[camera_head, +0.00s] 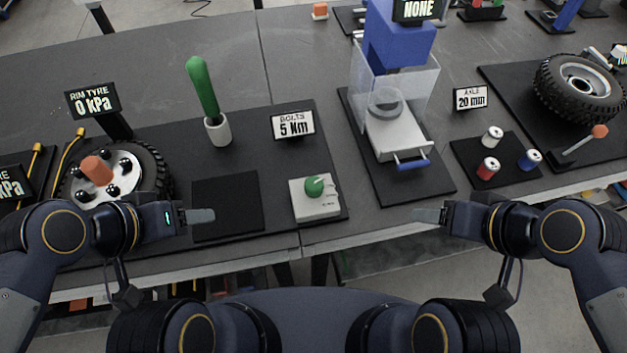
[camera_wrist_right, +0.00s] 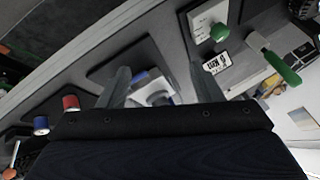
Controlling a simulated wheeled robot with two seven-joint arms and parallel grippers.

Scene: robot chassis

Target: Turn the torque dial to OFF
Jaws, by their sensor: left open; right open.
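The torque dial is a green knob (camera_head: 314,186) on a white box (camera_head: 316,203) near the table's front edge, at the centre of the head view. The knob also shows at the top of the right wrist view (camera_wrist_right: 219,32). The dial's printed marks are too small to read. A sign (camera_head: 293,124) behind it reads "BOLTS 5 Nm". My left gripper (camera_head: 212,215) is open and empty, left of the box over a black mat. My right gripper (camera_head: 418,215) is open and empty, right of the box. Neither gripper touches the dial.
A green-handled tool (camera_head: 203,88) stands in a white cup (camera_head: 217,131) behind the mat. A wheel (camera_head: 150,172) lies at the left. A blue machine with a clear guard (camera_head: 395,100) stands behind right. Small cans (camera_head: 488,168) sit further right. The table between box and right gripper is clear.

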